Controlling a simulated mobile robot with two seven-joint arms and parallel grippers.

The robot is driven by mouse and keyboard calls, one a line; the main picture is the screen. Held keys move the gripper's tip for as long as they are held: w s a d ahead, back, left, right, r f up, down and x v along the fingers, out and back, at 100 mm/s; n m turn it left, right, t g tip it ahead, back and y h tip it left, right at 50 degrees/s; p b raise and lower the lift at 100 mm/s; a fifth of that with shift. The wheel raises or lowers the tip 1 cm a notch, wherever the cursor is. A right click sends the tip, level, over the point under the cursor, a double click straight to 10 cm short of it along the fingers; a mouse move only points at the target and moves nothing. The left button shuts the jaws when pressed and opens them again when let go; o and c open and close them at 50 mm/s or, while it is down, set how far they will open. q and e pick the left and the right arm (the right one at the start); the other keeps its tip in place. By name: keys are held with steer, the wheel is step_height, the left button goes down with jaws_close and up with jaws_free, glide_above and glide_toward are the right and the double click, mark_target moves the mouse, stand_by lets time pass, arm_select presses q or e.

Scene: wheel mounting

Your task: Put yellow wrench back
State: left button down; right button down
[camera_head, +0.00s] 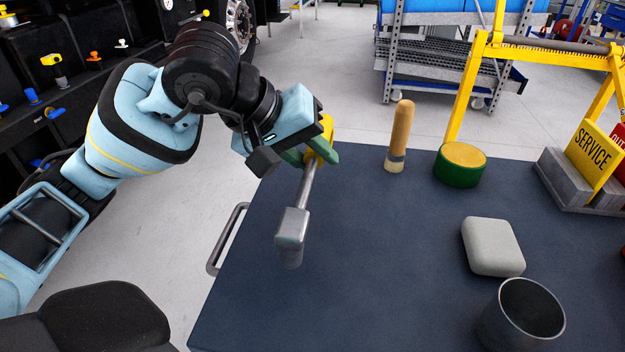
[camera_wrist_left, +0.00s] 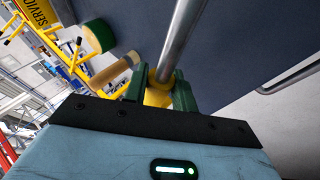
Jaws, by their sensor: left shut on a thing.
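The yellow wrench has a yellow grip (camera_head: 326,141) and a grey metal shaft ending in a thick socket head (camera_head: 292,228). My left gripper (camera_head: 318,156) is shut on the yellow grip, near the left far edge of the dark blue table top (camera_head: 390,270). The head points down toward the near side; I cannot tell whether it touches the table. In the left wrist view the wrench's shaft (camera_wrist_left: 182,40) runs up from between the green fingers of the gripper (camera_wrist_left: 160,92). My right gripper is not in view.
A wooden-handled tool (camera_head: 401,130), a green and yellow round tin (camera_head: 460,166), a grey rounded block (camera_head: 492,247) and a metal cup (camera_head: 525,312) stand on the table. A yellow SERVICE sign (camera_head: 592,155) sits at the right. The table's middle is clear.

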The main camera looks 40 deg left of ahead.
arm_select(q)
step_height(320, 180, down, 4)
steer(key=shift+r+b, duration=0.15)
steer(key=shift+b, duration=0.3)
steer(key=shift+f, duration=0.3)
steer(key=c, duration=1.1)
jaws_free()
steer(key=shift+f, duration=0.1)
